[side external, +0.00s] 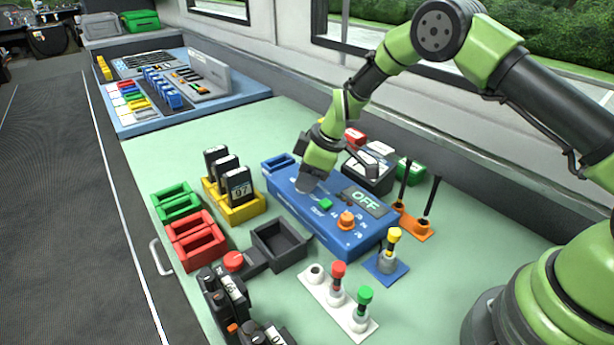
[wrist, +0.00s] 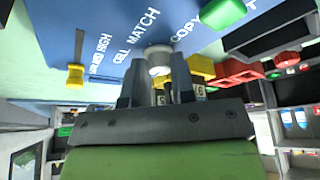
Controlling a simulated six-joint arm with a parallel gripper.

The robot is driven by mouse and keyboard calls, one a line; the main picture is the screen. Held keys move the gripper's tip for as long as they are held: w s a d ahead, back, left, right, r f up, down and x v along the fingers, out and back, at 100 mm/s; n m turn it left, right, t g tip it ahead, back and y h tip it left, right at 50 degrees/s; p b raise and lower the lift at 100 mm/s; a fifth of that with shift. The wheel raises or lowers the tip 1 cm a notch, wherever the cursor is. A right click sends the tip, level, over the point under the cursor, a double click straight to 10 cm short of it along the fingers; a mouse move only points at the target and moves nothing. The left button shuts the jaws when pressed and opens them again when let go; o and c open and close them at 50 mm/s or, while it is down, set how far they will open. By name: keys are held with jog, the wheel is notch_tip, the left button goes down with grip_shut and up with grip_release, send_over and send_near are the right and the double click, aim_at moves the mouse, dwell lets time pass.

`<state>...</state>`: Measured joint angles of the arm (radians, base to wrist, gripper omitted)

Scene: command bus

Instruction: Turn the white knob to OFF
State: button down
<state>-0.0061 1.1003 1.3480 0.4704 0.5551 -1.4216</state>
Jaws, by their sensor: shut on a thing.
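The white knob (wrist: 160,57) sits on the face of the blue console (side external: 345,237), beside the words CELL MATCH in the wrist view. My gripper (wrist: 158,76) is down at the console with its two dark fingers on either side of the knob, shut on it. In the side external view my gripper (side external: 308,184) hides the knob. The knob's pointer and its setting marks cannot be made out. The console's display (side external: 365,200) reads OFF.
The console also carries a green button (side external: 326,204), an orange knob (side external: 346,221) and a yellow slider (wrist: 75,75). Near it stand a yellow rack (side external: 236,211) with black handsets, an empty dark tray (side external: 279,246), and an orange holder (side external: 415,229) with black antennas.

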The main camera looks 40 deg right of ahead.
dwell(0.3)
jog(key=c, duration=1)
grip_release()
jog(key=shift+o, duration=0.2)
jog(key=v, duration=1)
jog(key=shift+w, duration=0.1)
